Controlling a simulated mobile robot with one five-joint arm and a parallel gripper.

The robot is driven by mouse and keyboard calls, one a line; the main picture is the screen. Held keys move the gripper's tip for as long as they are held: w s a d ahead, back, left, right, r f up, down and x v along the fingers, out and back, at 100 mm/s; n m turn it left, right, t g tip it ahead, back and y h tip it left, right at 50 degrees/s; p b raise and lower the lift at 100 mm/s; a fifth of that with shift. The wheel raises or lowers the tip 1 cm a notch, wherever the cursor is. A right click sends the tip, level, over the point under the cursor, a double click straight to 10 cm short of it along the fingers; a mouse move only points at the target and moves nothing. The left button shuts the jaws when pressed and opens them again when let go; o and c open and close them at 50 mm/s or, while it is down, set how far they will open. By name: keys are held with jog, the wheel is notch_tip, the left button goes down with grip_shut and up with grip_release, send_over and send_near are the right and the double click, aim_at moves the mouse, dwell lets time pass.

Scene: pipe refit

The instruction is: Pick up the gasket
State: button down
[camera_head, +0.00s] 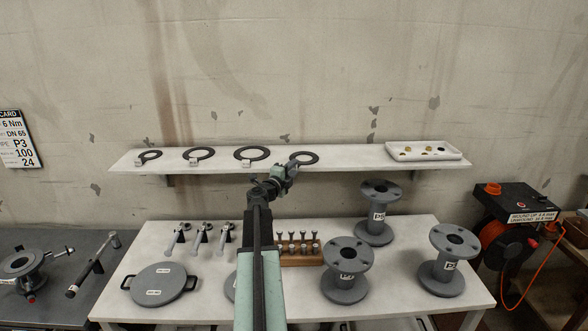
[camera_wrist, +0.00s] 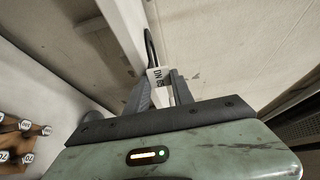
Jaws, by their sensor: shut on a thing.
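Dark ring gaskets with small white tags lie in a row on the white wall shelf: one at the far left (camera_head: 149,154), one beside it (camera_head: 199,152), and a larger one (camera_head: 251,152). My gripper (camera_head: 291,167) is at the shelf's front edge, shut on the rightmost gasket (camera_head: 304,153). In the wrist view my gripper (camera_wrist: 161,88) has its two fingers on either side of the white tag, marked DN, of this gasket (camera_wrist: 150,46). The ring shows edge-on beyond the fingertips. I cannot tell whether it still touches the shelf.
The shelf (camera_head: 340,158) also bears a white tray (camera_head: 424,150) with small brass-coloured pieces at its right. Below, a white table (camera_head: 205,247) holds flanged pipe spools (camera_head: 442,262), a wooden bolt rack (camera_head: 302,259), tools and a grey round cover (camera_head: 158,283). An orange cable reel (camera_head: 505,245) stands right.

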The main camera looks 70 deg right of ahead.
jog(key=w+a+r+p, duration=0.2)
jog(key=a+r+p, duration=0.5)
jog(key=a, duration=0.6)
jog(key=shift+a+r, duration=0.2)
jog(key=shift+a, duration=0.2)
